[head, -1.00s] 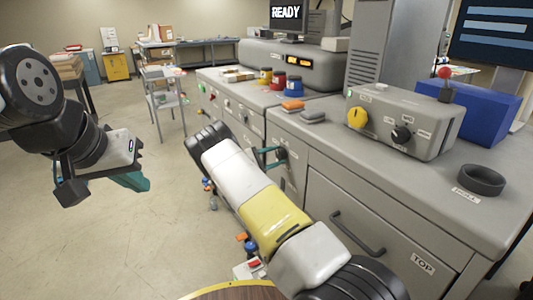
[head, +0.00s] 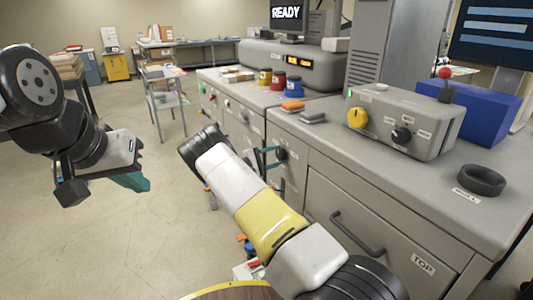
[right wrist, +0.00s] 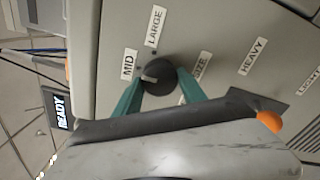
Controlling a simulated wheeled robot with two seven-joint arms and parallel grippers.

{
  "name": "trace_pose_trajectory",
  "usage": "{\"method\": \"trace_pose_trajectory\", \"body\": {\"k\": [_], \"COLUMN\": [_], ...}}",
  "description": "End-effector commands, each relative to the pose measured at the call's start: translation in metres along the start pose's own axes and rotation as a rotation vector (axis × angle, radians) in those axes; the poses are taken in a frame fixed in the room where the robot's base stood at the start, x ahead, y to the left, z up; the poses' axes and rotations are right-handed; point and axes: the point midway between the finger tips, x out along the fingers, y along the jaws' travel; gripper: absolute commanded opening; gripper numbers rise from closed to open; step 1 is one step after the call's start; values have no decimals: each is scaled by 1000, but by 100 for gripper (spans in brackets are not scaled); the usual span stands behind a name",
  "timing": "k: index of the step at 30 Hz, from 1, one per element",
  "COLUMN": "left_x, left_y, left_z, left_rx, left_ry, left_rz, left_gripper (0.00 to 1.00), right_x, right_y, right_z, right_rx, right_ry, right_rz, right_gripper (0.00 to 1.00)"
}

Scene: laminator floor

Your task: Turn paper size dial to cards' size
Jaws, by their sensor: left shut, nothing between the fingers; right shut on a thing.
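The paper size dial is a dark round knob (right wrist: 158,76) on a grey cabinet front, with LARGE (right wrist: 155,26), MID (right wrist: 128,64) and SIZE (right wrist: 201,66) labels around it. Its light pointer mark faces left in the right wrist view, near the MID side. My right gripper (right wrist: 160,92) is shut on the dial, with one teal finger on each side. In the head view the right gripper (head: 271,158) reaches the dial (head: 281,154) on the cabinet front. My left gripper (head: 136,181) is shut and empty, over open floor. A cards label is not visible.
A HEAVY label (right wrist: 253,56) lies farther along the panel. A drawer handle (head: 357,233) sticks out right of my right arm. The worktop holds a box with a yellow knob (head: 357,118) and a black ring (head: 481,180). Floor at left is free.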

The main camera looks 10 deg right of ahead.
Motion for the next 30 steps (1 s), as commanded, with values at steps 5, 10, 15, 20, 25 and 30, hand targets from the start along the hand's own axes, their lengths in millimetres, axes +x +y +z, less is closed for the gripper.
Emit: {"method": "trace_pose_trajectory", "body": {"k": [5, 10, 15, 20, 25, 30], "left_x": [0, 0, 0, 0, 0, 0], "left_y": [0, 0, 0, 0, 0, 0], "left_z": [0, 0, 0, 0, 0, 0], "left_rx": [0, 0, 0, 0, 0, 0], "left_ry": [0, 0, 0, 0, 0, 0], "left_rz": [0, 0, 0, 0, 0, 0], "left_gripper": [0, 0, 0, 0, 0, 0], "right_x": [-1, -1, -1, -13, -43, -68], "right_y": [0, 0, 0, 1, 0, 0], "right_z": [-1, -1, 0, -1, -1, -1], "right_rx": [0, -1, -1, -2, -2, -2], "right_ry": [3, 2, 1, 3, 4, 3], "right_rz": [1, 1, 0, 2, 2, 1], "right_gripper": [58, 70, 70, 70, 70, 70]}}
